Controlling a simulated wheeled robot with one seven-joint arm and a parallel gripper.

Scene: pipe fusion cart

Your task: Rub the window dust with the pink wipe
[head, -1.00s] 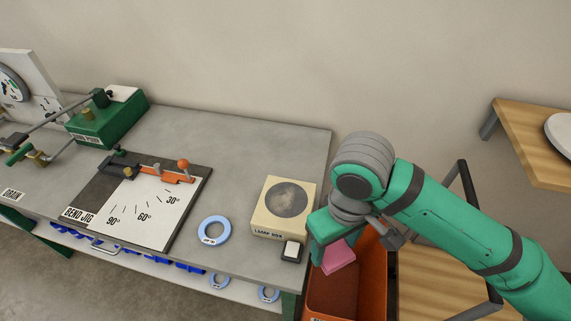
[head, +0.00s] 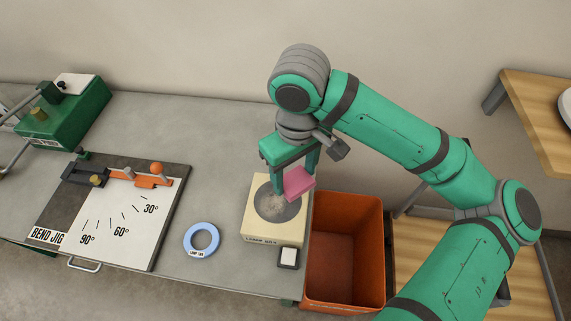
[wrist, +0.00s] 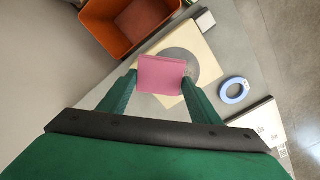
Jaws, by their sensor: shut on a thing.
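The pink wipe (head: 299,183) is held between the fingers of my gripper (head: 289,168). It also shows between the fingertips in the wrist view (wrist: 160,74). The lamp box (head: 258,228) is a cream box near the right end of the bench. Its round grey window (head: 266,209) on top carries a pale dust patch (head: 272,207). The wipe is over the right part of the box; I cannot tell whether it touches. In the wrist view the wipe hides part of the window (wrist: 184,58).
A small block with a white top (head: 288,257) stands at the box's front right corner. A blue ring (head: 201,240) lies left of the box. The bend jig (head: 110,222) is further left. An open orange bin (head: 343,205) stands right of the bench.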

